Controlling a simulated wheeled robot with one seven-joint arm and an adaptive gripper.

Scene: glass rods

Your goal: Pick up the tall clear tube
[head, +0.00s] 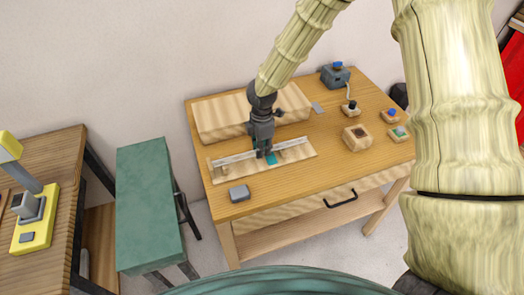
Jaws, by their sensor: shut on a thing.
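A long, pale, clear tube (235,157) lies level across a light wooden holder (275,174) on the wooden workbench. Small pegs stand near both of its ends. My gripper (263,153) points down at the middle of the tube and is shut on it. The gripper hides the part of the tube between its fingers. I cannot tell whether the tube touches the holder's supports. A small teal patch (271,159) shows beside the fingertips.
A light wooden block (217,117) stands behind the holder. A grey box (239,193) sits in front. To the right are a tan block (357,138), several small button boxes and a blue-grey device (336,75). A green stool (150,205) stands left of the workbench (300,195).

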